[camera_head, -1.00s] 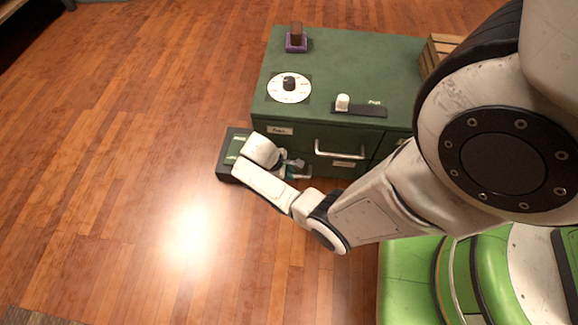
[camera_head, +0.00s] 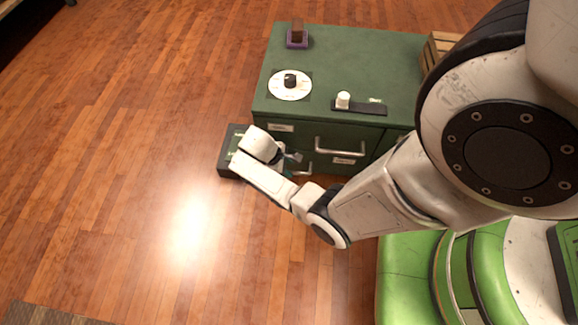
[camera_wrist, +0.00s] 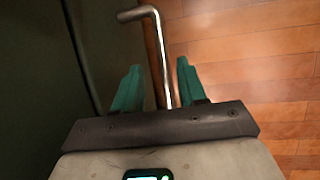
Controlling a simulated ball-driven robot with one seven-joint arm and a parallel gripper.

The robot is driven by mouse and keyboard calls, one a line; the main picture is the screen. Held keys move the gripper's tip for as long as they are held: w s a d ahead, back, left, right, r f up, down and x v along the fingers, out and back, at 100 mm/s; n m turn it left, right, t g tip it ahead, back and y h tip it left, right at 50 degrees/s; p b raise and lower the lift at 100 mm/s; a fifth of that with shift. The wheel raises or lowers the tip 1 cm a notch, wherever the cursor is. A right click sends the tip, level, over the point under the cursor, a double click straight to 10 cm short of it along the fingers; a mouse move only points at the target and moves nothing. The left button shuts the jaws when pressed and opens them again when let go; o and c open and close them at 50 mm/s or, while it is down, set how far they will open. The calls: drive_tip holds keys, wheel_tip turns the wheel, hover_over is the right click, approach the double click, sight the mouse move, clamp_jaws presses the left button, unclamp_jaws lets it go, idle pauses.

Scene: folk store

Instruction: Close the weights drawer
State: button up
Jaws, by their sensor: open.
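The dark green cabinet (camera_head: 390,60) has a drawer with a metal handle (camera_head: 340,149) on its front. A lower handle (camera_head: 303,170) shows partly behind my gripper (camera_head: 292,160). I cannot read the labels or tell which drawer is the weights drawer. In the wrist view, my gripper (camera_wrist: 158,88) is open, with its teal fingers on either side of a metal handle bar (camera_wrist: 157,50). The bar stands off a dark green panel (camera_wrist: 30,70) at left. I cannot tell if the fingers touch it. My wrist hides part of the front's lower left.
A low dark green box-like part (camera_head: 229,160) juts out left of the cabinet; how it joins is hidden. A round dial (camera_head: 290,84), a slider (camera_head: 344,100) and a purple-based block (camera_head: 297,37) are on top. A wooden crate (camera_head: 437,48) stands behind. The floor at left is clear.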

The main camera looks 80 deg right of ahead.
drive_tip(key=p+v, duration=0.4)
drive_tip(key=v, duration=0.5)
idle(0.3)
drive_tip(key=s+a+r+m+t+y, duration=0.1)
drive_tip(key=s+a+r+t, duration=0.2)
drive_tip(key=a+r, duration=0.6)
drive_tip(key=s+a+r+t+y, duration=0.1)
drive_tip(key=s+a+r+t, duration=0.1)
drive_tip(key=a+r, duration=0.7)
wheel_tip(320, 180, up, 30)
drive_tip(key=a+p, duration=0.2)
drive_tip(key=p, duration=3)
drive_tip(key=shift+r+p, duration=0.15)
drive_tip(key=shift+p, duration=0.15)
